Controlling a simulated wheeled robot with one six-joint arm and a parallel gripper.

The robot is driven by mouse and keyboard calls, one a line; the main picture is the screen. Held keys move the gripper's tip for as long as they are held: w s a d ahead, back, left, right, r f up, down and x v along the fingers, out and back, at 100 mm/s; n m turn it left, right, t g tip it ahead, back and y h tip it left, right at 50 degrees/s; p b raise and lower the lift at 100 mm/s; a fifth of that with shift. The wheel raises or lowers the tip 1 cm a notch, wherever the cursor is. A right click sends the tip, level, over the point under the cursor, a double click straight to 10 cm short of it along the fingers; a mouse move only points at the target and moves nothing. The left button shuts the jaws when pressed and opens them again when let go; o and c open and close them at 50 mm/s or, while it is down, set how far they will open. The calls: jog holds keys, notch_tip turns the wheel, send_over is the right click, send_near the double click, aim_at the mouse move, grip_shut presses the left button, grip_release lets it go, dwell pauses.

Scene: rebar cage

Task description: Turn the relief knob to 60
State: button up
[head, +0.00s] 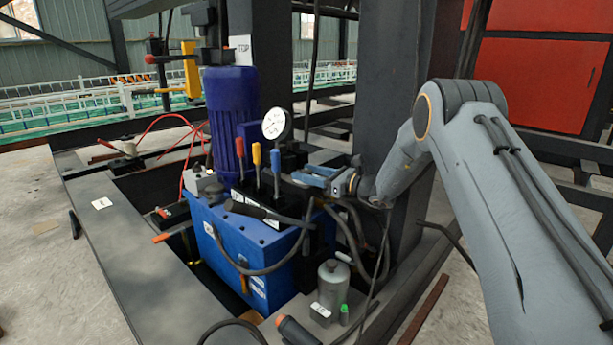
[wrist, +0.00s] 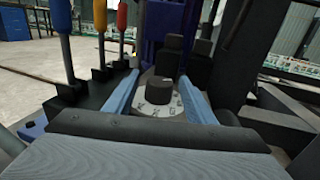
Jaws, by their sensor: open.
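The relief knob (wrist: 159,89) is a short black cylinder on a round grey dial plate (wrist: 148,108) in the wrist view. Marks ring the near side of the plate, too small to read surely. My gripper (wrist: 158,79) is open. One blue finger is on each side of the knob, with a visible gap on both sides; I cannot tell the height between them. In the head view my gripper (head: 308,176) reaches in from the right beside the valve block, and the knob cannot be made out there.
Blue, yellow and red levers (head: 275,165) stand close left of my gripper. A white gauge (head: 276,124) is just behind. A purple motor (head: 229,120) stands on the blue tank (head: 240,250). Hoses hang below, and a dark steel column (head: 385,90) rises behind my wrist.

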jog(key=shift+w+a, duration=0.1)
jog(key=shift+a, duration=0.1)
jog(key=shift+c, duration=0.3)
jog(key=c, duration=1)
jog(key=shift+n+g+y+b, duration=0.3)
jog(key=shift+n+g+b, duration=0.2)
jog(key=shift+g+b, duration=0.2)
jog(key=shift+n+g, duration=0.3)
jog(key=shift+g, duration=0.1)
